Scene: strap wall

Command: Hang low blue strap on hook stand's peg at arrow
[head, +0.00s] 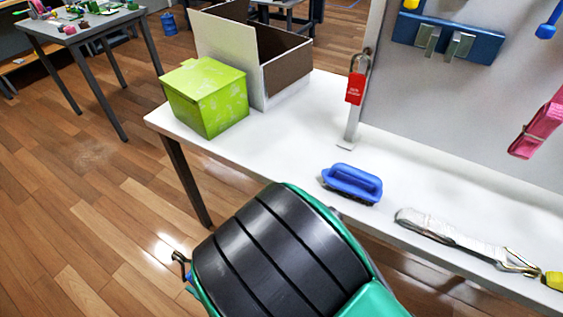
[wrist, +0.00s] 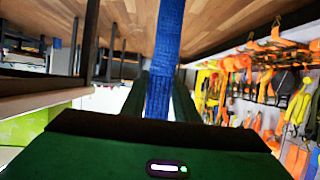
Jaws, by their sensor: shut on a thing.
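The blue strap (wrist: 168,38) runs through the middle of the wrist view as a flat woven band. My gripper (wrist: 160,85) is shut on it, with a finger on each side, and the band stretches away from the fingers over the wood floor. In the head view my green and black arm covers the lower middle and hides my gripper. A small black hook (head: 180,262) with a bit of blue shows at the arm's left side; I cannot tell if it belongs to the strap. I cannot make out the hook stand, its peg or an arrow.
A white table (head: 290,135) holds a lime green box (head: 207,95), an open white carton (head: 285,70), a blue brush (head: 352,183) and a whitish strap (head: 440,230). A red tag (head: 355,88) hangs at the grey panel's edge.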

